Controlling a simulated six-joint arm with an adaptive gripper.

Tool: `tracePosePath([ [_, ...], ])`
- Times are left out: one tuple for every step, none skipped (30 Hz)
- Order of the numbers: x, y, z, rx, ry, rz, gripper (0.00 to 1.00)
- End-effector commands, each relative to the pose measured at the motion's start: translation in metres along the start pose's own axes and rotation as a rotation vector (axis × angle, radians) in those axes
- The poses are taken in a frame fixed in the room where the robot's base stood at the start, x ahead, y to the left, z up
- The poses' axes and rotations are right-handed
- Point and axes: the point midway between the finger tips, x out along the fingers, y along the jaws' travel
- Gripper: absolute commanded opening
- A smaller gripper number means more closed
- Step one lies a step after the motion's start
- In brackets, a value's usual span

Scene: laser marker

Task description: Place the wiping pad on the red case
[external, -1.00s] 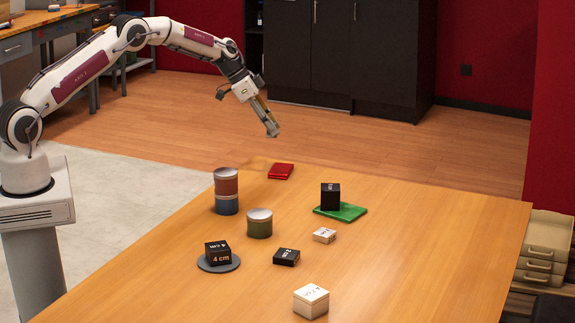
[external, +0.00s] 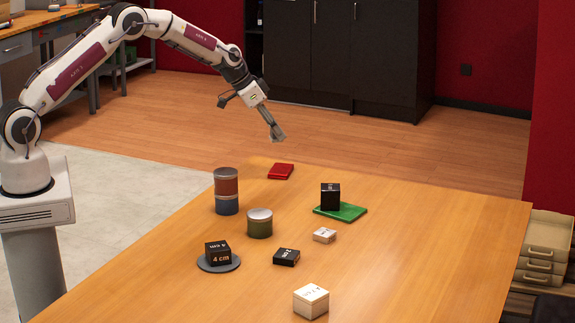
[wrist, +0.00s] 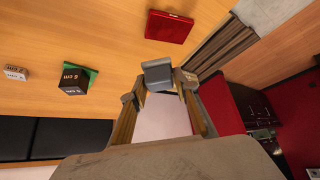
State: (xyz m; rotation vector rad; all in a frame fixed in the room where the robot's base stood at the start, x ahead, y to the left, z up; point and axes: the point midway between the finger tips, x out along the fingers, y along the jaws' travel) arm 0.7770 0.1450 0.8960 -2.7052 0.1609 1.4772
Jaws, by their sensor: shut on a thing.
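The red case (external: 281,171) lies flat near the far edge of the table in the external view. It shows at the top of the wrist view (wrist: 169,27), with nothing on it. My gripper (external: 271,126) is above and just left of the case, beyond the table's far edge in the picture. It is shut on a small grey piece (wrist: 157,72), which looks like the wiping pad, between its fingertips. The pad also shows as a grey tip in the external view (external: 278,134). It is held in the air, apart from the case.
Stacked tins (external: 227,192) and a green tin (external: 259,223) stand left of centre. A black box (external: 330,195) stands on a green case (external: 352,212) to the right. Another black box sits on a grey disc (external: 205,266). Small boxes lie nearer; the right side is clear.

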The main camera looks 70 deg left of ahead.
Motion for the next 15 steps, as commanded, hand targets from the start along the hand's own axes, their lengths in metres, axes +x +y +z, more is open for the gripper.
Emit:
tracePosePath([
  [0.0009,-0.0018,0.0010,-0.019,0.000,-0.013,0.07],
  [0.0013,-0.0029,0.0013,-0.031,0.000,-0.020,0.07],
  [0.0013,-0.0040,0.0000,-0.041,0.001,-0.028,0.07],
  [0.0014,-0.0047,-0.0006,-0.050,0.001,-0.033,0.07],
  [0.0016,-0.0054,-0.0011,-0.058,0.001,-0.038,0.07],
  [0.0017,-0.0062,-0.0016,-0.066,0.001,-0.043,0.07],
  [0.0018,-0.0068,-0.0020,-0.073,0.001,-0.047,0.07],
  [0.0018,-0.0073,-0.0023,-0.077,0.001,-0.050,0.07],
  [0.0018,-0.0075,-0.0025,-0.084,0.001,-0.054,0.07],
  [0.0018,-0.0075,-0.0025,-0.087,0.001,-0.056,0.07],
  [0.0017,-0.0077,-0.0027,-0.090,0.001,-0.058,0.07],
  [0.0017,-0.0078,-0.0028,-0.094,0.001,-0.059,0.07],
  [0.0016,-0.0079,-0.0029,-0.096,0.001,-0.060,0.07],
  [0.0016,-0.0080,-0.0029,-0.097,0.001,-0.061,0.07],
  [0.0016,-0.0081,-0.0029,-0.097,0.001,-0.062,0.07],
])
